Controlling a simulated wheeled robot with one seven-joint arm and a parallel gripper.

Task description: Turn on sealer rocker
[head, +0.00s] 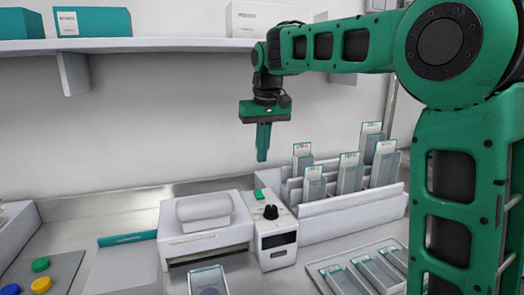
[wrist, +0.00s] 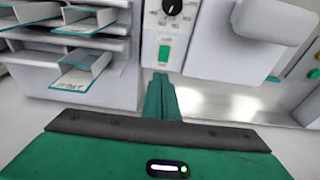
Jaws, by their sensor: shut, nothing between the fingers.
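The sealer (head: 204,228) is a white machine on the steel counter, with a padded top bar and a narrow control box (head: 276,235) on its right side. A small green rocker (head: 259,194) is on top of the control box, behind a black knob. In the wrist view the rocker (wrist: 164,53) shows just ahead of my fingertips, and the knob (wrist: 172,7) lies beyond it. My gripper (head: 262,158) points down above the rocker with clear air between them. In the wrist view my gripper (wrist: 161,78) has its green fingers together and empty. Whether the rocker is on or off I cannot tell.
A white rack (head: 350,215) with several upright pouches stands close to the right of the control box. A tray (head: 350,275) of pouches lies in front of it. Colored buttons (head: 40,264) are at far left. A shelf (head: 150,45) runs along the wall behind.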

